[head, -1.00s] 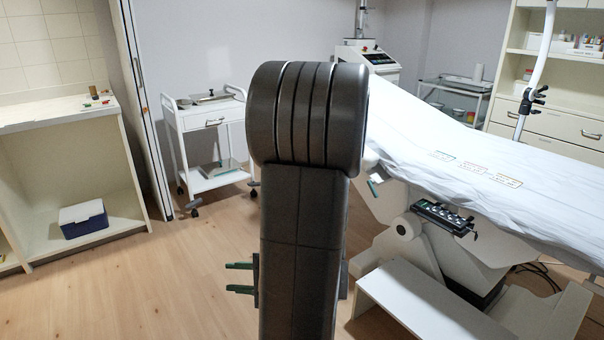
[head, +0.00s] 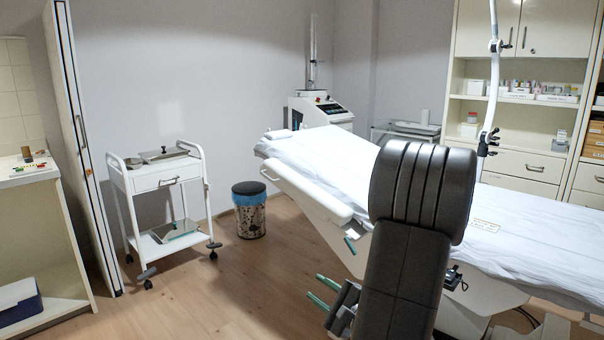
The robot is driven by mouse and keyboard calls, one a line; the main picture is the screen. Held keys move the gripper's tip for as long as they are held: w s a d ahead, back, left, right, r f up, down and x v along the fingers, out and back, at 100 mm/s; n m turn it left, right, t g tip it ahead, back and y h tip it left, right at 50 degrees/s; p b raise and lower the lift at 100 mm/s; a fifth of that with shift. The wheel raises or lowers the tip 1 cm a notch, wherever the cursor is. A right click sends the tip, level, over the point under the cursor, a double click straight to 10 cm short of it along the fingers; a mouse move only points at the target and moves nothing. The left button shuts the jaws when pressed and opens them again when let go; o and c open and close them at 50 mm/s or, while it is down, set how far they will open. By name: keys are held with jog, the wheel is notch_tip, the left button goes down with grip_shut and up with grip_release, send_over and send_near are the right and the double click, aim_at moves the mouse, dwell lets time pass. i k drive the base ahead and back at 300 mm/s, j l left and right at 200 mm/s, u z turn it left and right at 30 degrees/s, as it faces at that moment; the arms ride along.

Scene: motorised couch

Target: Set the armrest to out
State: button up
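The couch (head: 335,157) under a white sheet fills the right half of the head view. A long pale padded bar, which looks like the armrest (head: 305,190), runs along its near left side. A small green-tipped part (head: 351,244) shows below the bar's lower end. My gripper (head: 313,285) is low in front of the couch, left of my dark arm. Its two green fingers are apart with nothing seen between them. In the picture it is below the armrest and apart from it. My arm hides part of the couch's near side.
A white trolley (head: 167,181) and a blue-banded bin (head: 249,211) stand left of the couch. A console (head: 323,110) is behind it. A pale cabinet (head: 48,225) is at far left. A white upright pole (head: 494,80) rises at right. Wooden floor (head: 215,295) is clear in front.

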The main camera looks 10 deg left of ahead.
aim_at(323, 205)
jog(key=i+j+z, duration=0.15)
jog(key=i+j, duration=0.35)
jog(key=i+j+z, duration=0.2)
jog(key=i+j, duration=0.25)
jog(key=i+j+z, duration=0.15)
jog(key=i+j, duration=0.25)
jog(key=j, duration=0.3)
jog(key=i+j, duration=0.3)
jog(key=j, duration=0.15)
jog(key=i+j, duration=0.3)
jog(key=j, duration=0.2)
